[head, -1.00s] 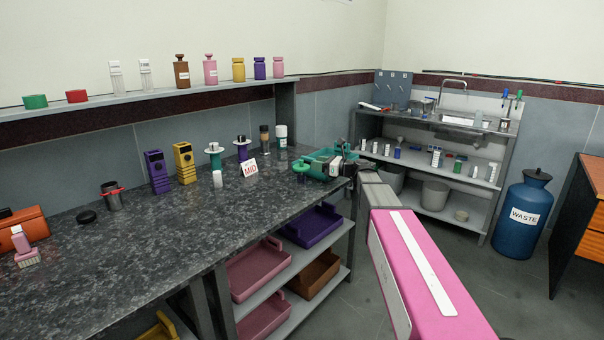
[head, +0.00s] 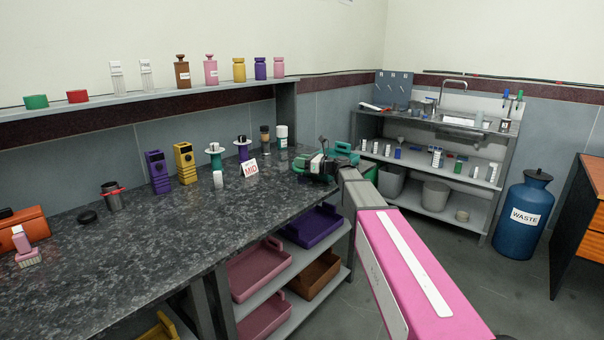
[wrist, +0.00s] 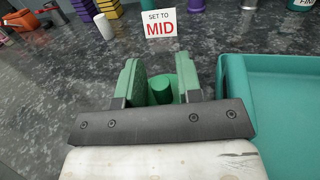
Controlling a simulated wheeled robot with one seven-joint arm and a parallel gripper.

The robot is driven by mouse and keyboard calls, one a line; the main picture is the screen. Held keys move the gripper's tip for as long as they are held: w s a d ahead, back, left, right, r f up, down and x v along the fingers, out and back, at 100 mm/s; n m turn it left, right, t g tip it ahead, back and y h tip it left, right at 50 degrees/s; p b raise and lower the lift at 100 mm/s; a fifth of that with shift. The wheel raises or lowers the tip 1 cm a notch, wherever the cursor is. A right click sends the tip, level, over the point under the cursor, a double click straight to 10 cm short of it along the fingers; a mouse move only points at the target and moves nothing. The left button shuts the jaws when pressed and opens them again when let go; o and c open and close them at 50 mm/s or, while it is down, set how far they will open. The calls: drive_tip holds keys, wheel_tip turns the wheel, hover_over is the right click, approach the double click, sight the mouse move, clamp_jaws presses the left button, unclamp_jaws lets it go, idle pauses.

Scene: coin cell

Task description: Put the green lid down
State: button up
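The green lid (wrist: 161,89) with its round knob sits between my gripper's fingers in the wrist view, with the fingers close against both sides. My gripper (wrist: 161,82) appears shut on it. In the head view my gripper (head: 312,166) is low over the far right end of the dark speckled counter (head: 190,215). The lid is hard to separate from the fingers there. I cannot tell whether it touches the counter.
A teal tray (wrist: 285,100) lies close to the right of my gripper. The "SET TO MID" sign (wrist: 159,23) stands ahead, with a white cylinder (wrist: 104,26) to its left. The counter between sign and gripper is clear.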

clamp_jaws()
drive_tip(key=shift+r, duration=0.15)
